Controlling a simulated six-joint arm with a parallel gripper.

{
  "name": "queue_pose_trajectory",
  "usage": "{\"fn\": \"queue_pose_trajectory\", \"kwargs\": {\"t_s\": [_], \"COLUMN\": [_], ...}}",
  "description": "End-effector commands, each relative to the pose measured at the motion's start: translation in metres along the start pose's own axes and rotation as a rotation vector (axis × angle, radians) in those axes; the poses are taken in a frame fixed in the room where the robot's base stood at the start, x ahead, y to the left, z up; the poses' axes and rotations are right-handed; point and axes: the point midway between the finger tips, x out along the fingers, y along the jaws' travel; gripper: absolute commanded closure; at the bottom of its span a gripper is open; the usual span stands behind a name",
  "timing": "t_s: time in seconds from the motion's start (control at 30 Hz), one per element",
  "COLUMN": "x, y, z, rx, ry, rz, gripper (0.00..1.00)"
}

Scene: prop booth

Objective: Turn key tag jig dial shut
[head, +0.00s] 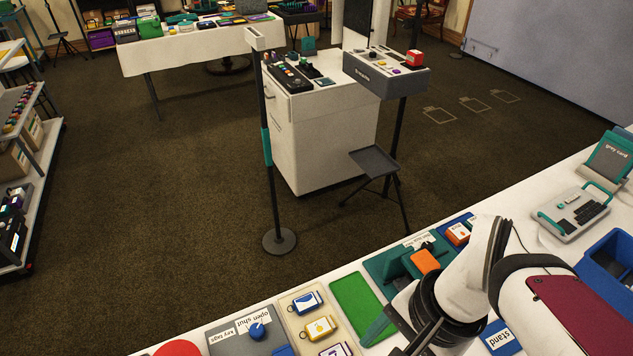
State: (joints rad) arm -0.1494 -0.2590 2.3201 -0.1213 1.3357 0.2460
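The key tag jig (233,342) is a dark blue-grey panel at the bottom edge of the head view, partly cut off. It bears a "key tags" label and an "open shut" label. Its blue dial (257,331) sits just below the "open shut" label; its pointer is too small to read surely. Key tags in blue (307,301), yellow (320,327) and purple lie on a beige tray right of the jig. My gripper (405,338) is at the lower right, well right of the dial and apart from it. My own arm partly hides it, so its opening is unclear.
A green mat (356,303) and a teal stand with an orange block (425,261) lie between the tags and my arm. A red disc (178,349) is left of the jig. A blue bin (608,262) stands far right. The counter's far edge runs diagonally.

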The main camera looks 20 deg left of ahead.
Motion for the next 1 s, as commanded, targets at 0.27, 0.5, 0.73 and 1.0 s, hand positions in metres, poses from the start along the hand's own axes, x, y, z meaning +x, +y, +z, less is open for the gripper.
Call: {"fn": "queue_pose_trajectory", "kwargs": {"t_s": [0.27,0.5,0.73,1.0], "x": [0.083,0.107,0.155,0.229], "y": [-0.181,-0.205,-0.201,-0.199], "z": [0.002,0.011,0.02,0.034], "rx": [0.251,0.303,0.302,0.303], "ry": [-0.169,-0.189,-0.19,-0.188], "rz": [0.047,0.06,0.066,0.063], "gripper": [0.31,0.31,0.31,0.31]}}
